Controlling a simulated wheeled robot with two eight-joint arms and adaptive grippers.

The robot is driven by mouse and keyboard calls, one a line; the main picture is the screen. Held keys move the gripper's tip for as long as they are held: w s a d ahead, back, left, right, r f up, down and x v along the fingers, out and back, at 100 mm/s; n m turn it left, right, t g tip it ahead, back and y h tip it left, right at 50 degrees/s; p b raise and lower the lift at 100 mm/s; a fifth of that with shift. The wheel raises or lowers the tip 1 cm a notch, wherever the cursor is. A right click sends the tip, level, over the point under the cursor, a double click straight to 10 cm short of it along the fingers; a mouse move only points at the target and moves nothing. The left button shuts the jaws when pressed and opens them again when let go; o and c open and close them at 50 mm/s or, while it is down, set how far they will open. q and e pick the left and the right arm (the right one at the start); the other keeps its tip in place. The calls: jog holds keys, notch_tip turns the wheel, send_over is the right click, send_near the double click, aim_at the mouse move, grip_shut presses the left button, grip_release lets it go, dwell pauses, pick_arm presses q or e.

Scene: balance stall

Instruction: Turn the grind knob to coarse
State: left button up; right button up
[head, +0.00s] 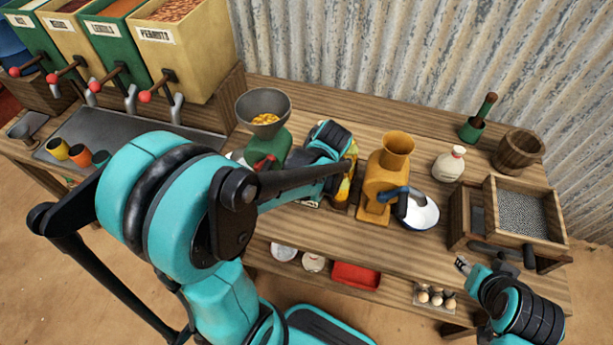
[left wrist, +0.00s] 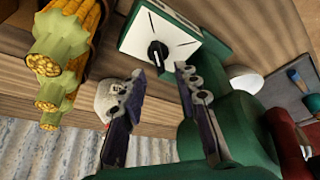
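The green grinder (head: 268,148) stands on the bench with a grey hopper (head: 263,108) of yellow grain on top. In the left wrist view, a white dial plate (left wrist: 178,38) on a green body carries a black knob (left wrist: 157,53). The plate's markings are too small to read. My left gripper (left wrist: 160,73) is open, its two fingertips apart just short of the knob, with the knob in line with the gap; I cannot tell whether they touch it. In the head view, my left arm hides the knob and these fingers. My right gripper (head: 464,264) is at the bench's front right, away from the grinder; its opening is unclear.
Yellow bundles (left wrist: 62,60) lie close beside my left gripper. An ochre grinder (head: 383,180) and a white bowl (head: 420,213) stand to the right. A wooden sifter box (head: 487,190) is at the far right. Dispensing bins (head: 180,50) stand at the left.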

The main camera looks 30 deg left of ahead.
pick_arm(q)
jog(key=b+x, duration=0.1)
jog(key=x, duration=0.2)
jog(key=shift+w+f, duration=0.1)
jog(key=shift+w, duration=0.05)
jog(key=shift+a+f, duration=0.2)
jog(key=shift+f, duration=0.35)
jog(key=shift+w, duration=0.1)
grip_shut()
